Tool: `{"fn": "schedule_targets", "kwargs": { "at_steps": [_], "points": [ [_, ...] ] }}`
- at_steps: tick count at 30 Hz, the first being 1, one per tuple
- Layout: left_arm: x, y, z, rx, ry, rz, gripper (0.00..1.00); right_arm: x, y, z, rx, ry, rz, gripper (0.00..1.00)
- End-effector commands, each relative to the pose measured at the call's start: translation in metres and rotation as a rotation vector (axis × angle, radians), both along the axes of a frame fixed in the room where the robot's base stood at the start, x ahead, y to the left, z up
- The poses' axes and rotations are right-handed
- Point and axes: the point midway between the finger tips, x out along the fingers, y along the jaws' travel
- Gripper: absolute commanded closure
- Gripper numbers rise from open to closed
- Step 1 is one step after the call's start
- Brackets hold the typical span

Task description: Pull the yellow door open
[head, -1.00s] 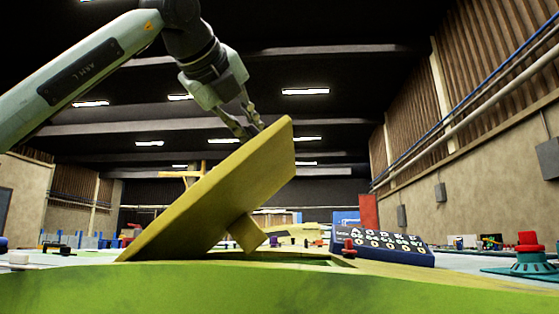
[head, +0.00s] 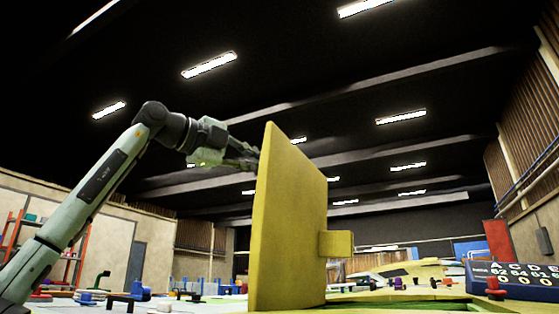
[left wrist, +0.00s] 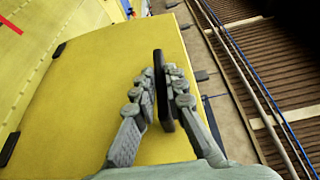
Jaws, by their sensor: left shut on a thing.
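The yellow door (head: 288,225) is a flat slab standing nearly upright in the head view, with its lower edge at the worktop. A yellow block (head: 342,244) sticks out from its right face. My left gripper (head: 252,158) reaches in from the left to the door's upper left side. In the left wrist view the yellow door (left wrist: 110,80) fills the middle, and a dark upright handle (left wrist: 161,90) stands on it. My left gripper (left wrist: 165,92) is shut on this handle, with a finger on each side. My right gripper is not in view.
A green-edged opening (head: 445,304) lies right of the door. A dark blue board with white lettering (head: 515,284) and a red knob (head: 495,287) are at the right. Several small clamps, one green and blue (head: 139,290), stand at the left. The space above the door is clear.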

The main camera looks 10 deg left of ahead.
Motion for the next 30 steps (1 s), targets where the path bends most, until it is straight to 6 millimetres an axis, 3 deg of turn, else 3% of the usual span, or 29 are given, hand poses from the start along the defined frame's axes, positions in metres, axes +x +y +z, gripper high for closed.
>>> {"fn": "schedule_targets", "kwargs": {
  "at_steps": [6, 19, 20, 24, 30],
  "points": [
    [0.0036, 0.0130, -0.0009, -0.044, 0.009, 0.002, 1.00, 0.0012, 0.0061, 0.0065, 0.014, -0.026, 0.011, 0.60],
    [0.0041, 0.0144, -0.0013, -0.050, 0.011, 0.002, 1.00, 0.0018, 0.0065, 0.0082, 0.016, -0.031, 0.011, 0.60],
    [0.0041, 0.0143, -0.0013, -0.050, 0.011, 0.002, 0.86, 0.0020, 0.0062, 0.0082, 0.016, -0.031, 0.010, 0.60],
    [0.0040, 0.0140, -0.0017, -0.049, 0.012, 0.001, 0.69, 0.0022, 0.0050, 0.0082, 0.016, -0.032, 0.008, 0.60],
    [0.0041, 0.0135, -0.0021, -0.048, 0.014, 0.000, 0.67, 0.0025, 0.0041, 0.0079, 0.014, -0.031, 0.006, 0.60]
  ]
}}
